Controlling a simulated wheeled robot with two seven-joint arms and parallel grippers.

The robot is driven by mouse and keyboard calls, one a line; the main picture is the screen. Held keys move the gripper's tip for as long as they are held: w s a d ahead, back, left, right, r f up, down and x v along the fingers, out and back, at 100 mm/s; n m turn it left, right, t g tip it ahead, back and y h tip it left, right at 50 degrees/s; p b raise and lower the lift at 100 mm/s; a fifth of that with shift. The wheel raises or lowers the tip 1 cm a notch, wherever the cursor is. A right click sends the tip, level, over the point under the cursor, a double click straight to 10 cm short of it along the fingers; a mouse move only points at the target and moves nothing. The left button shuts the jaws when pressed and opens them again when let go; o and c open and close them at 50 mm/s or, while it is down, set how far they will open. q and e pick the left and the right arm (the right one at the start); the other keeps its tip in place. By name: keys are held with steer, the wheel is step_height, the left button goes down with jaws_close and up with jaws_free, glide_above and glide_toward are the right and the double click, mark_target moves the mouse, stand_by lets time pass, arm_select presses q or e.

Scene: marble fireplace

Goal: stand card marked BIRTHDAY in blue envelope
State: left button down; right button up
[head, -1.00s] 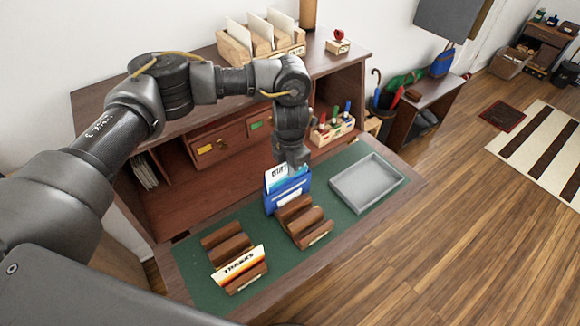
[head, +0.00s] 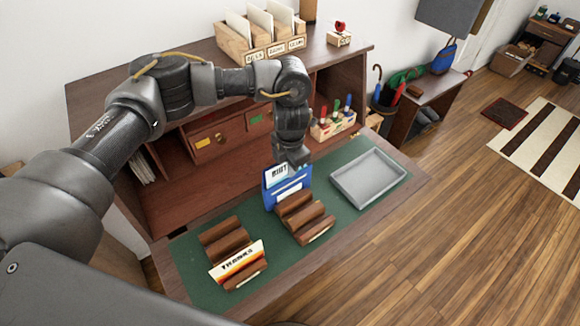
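The blue envelope (head: 271,199) stands upright on the green desk mat, behind a brown wooden rack. A white card (head: 277,173) with dark lettering, only partly readable as "BIRT", shows at the envelope's upper part. Its lower part is hidden by the blue front. My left gripper (head: 295,160) reaches down from above to the card's upper right edge and appears shut on it. Its fingertips are small and partly hidden. My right gripper is not in view.
A card marked THANKS (head: 237,262) leans in a second wooden rack (head: 225,238) at the front left. An empty grey tray (head: 369,180) lies to the right. A wooden sorter (head: 262,50) with cards and a pen box (head: 334,126) stand behind. Mat between racks and tray is clear.

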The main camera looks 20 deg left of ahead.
arm_select(q)
steer(key=c, duration=1.6)
jaws_free()
steer(key=shift+s+f, duration=0.1)
step_height(320, 180, up, 2)
steer(key=shift+r+p, duration=0.2)
steer(key=shift+p, duration=0.85)
step_height(320, 180, up, 7)
steer(key=p, duration=0.5)
steer(key=shift+f, duration=0.15)
